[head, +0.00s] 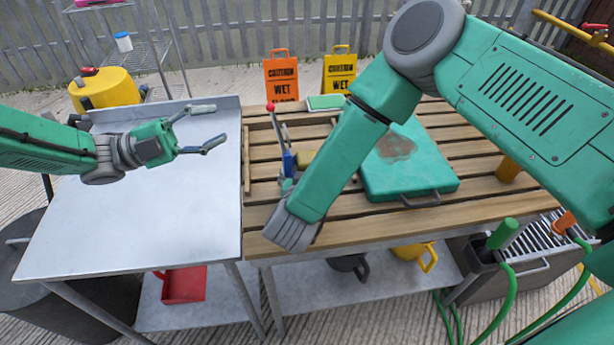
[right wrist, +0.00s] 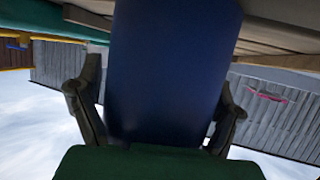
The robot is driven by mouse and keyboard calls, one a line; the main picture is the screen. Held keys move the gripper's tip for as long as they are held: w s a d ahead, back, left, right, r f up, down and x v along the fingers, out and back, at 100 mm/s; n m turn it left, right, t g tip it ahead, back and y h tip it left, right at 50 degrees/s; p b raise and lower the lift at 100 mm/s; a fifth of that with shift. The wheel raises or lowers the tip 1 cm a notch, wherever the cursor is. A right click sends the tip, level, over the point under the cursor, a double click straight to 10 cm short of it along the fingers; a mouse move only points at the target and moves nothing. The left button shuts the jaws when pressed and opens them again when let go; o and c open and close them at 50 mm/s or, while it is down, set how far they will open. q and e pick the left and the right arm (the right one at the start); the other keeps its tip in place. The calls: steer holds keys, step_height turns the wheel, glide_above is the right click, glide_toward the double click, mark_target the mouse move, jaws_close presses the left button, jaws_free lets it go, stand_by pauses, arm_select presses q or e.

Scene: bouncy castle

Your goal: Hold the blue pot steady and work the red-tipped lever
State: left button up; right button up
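The red-tipped lever (head: 272,118) stands up at the left of the slatted wooden table, its red ball on top. The small blue pot (head: 289,162) is just below and right of it, partly hidden by my right arm. In the right wrist view a large dark blue surface (right wrist: 172,75), apparently the pot, fills the middle. My right gripper (right wrist: 158,110) has its fingers spread on either side of it; firm contact does not show. In the head view that gripper is mostly hidden behind my forearm. My left gripper (head: 206,128) is open and empty above the metal side table.
The metal table (head: 130,220) is bare. A green case (head: 440,181) with a handle lies on the wooden table (head: 360,234). Orange (head: 281,68) and yellow (head: 338,66) wet-floor signs stand behind. A red bin (head: 183,285) is on the shelf below.

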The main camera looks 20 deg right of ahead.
steer(key=c, duration=1.5)
arm_select(q)
steer(key=c, duration=0.5)
steer(key=shift+a, duration=0.15)
jaws_close()
steer(key=s+a+m+t, duration=0.2)
steer(key=a+t, duration=0.1)
steer(key=a, duration=0.2)
steer(key=shift+a+f+m, duration=0.35)
steer(key=shift+f+m, duration=0.05)
steer(key=shift+f, duration=0.05)
